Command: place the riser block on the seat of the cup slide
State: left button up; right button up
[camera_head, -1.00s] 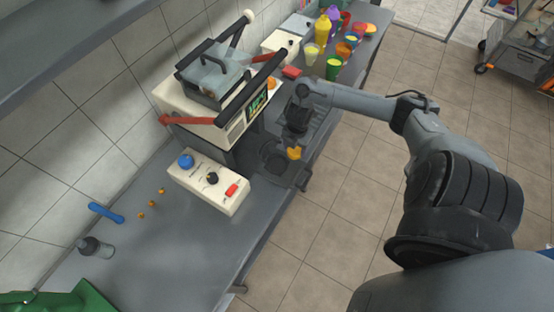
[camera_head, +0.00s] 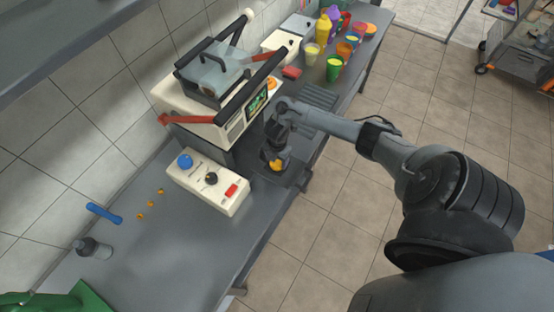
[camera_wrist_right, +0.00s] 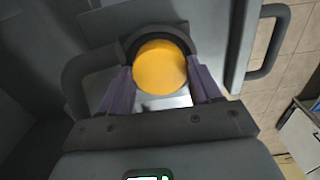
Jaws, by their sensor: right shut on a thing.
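The riser block, a yellow-orange round piece, shows in the head view (camera_head: 276,165) and in the right wrist view (camera_wrist_right: 160,67). My right gripper (camera_head: 275,155) is shut on it, with purple fingers on either side in the wrist view (camera_wrist_right: 162,88). The block is over the cup slide (camera_head: 292,179), a dark tray with side handles in front of the press. In the wrist view the dark curved rim of the seat (camera_wrist_right: 187,34) shows just beyond the block. I cannot tell whether the block touches the seat. My left gripper is not in view.
The cream press (camera_head: 205,125) with red-tipped levers stands directly left of my right gripper. A control box (camera_head: 208,182) with blue, black and red controls sits nearby. Cups and bottles (camera_head: 335,45) stand at the far end.

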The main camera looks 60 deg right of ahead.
jog(key=shift+f, duration=0.1)
jog(key=o, duration=0.8)
